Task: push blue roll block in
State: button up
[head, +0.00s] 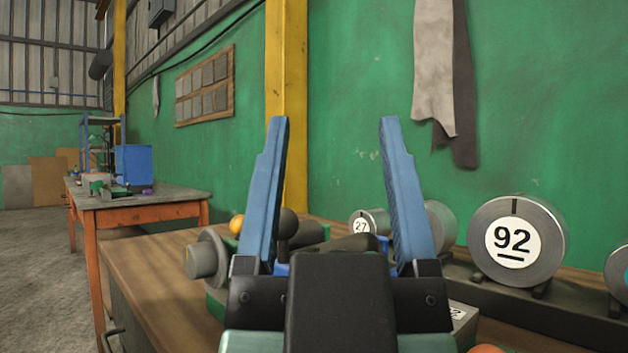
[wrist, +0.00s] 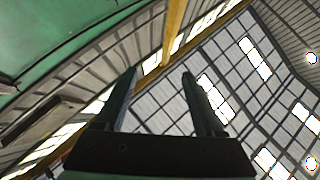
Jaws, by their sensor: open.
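My gripper (head: 334,120) stands in the middle of the head view with its two blue fingers pointing up, wide apart and with nothing between them. In the wrist view my gripper (wrist: 158,74) is also open and empty, aimed at the roof. A small blue part (head: 282,270) shows low behind the left finger, and another blue bit shows near the right finger. They are mostly hidden by my gripper, so I cannot tell whether either is the blue roll block or how far in it sits.
A wooden bench (head: 150,262) lies behind my gripper. It bears a grey knob (head: 203,260), a yellow ball (head: 237,224) and a metal roll marked 92 (head: 545,243) on a dark rack. A blue box (head: 133,165) stands on a far table (head: 150,205). The green wall (head: 350,100) is behind.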

jog(key=w+d+r+m+g+h+p, duration=0.15)
jog(key=w+r+p, duration=0.25)
jog(key=r+p, duration=0.5)
jog(key=w+f+g+h+p, duration=0.1)
jog(key=w+f+g+p, duration=0.35)
jog(key=p, duration=1.15)
jog(key=s+a+f+n+g+y+p, duration=0.25)
jog(key=f+p, duration=0.35)
jog(key=p, duration=0.5)
jog(key=s+a+f+n+g+y+p, duration=0.1)
jog(key=s+a+f+n+y+p, duration=0.25)
jog(key=p, duration=0.75)
jog(key=w+a+f, duration=0.1)
jog(key=w, duration=1.2)
jog(key=shift+f, duration=0.4)
grip_shut()
